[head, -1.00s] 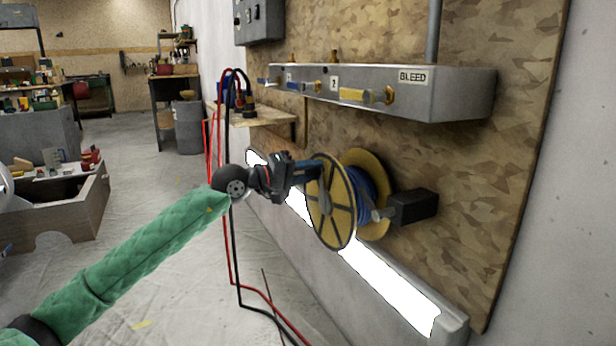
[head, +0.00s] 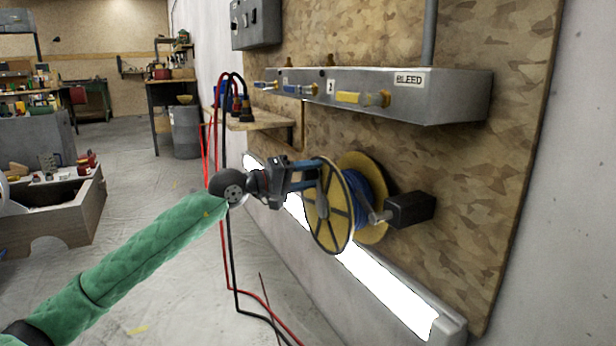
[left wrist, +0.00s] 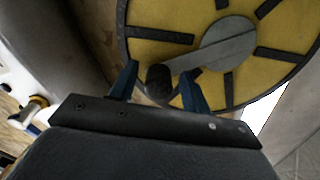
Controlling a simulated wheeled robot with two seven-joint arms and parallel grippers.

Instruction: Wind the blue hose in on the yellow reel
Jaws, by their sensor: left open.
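The yellow reel (head: 340,232) is mounted on the wall board, with blue hose (head: 367,190) wound between its two flanges. Its near flange, with dark spokes, fills the top of the left wrist view (left wrist: 165,20). A grey crank arm (left wrist: 205,52) runs from its hub to a black knob (left wrist: 158,82). My left gripper (head: 318,173) is at the reel's near face. In the left wrist view its blue fingers (left wrist: 158,88) are open, one on either side of the knob, with gaps visible. No loose hose end is visible. My right gripper is not in view.
A grey manifold box (head: 455,102) marked BLEED, with yellow and blue valve handles, juts out above the reel. A bright light strip (head: 385,287) runs below. Red and black cables (head: 228,250) hang near my left arm. The floor at left is partly clear.

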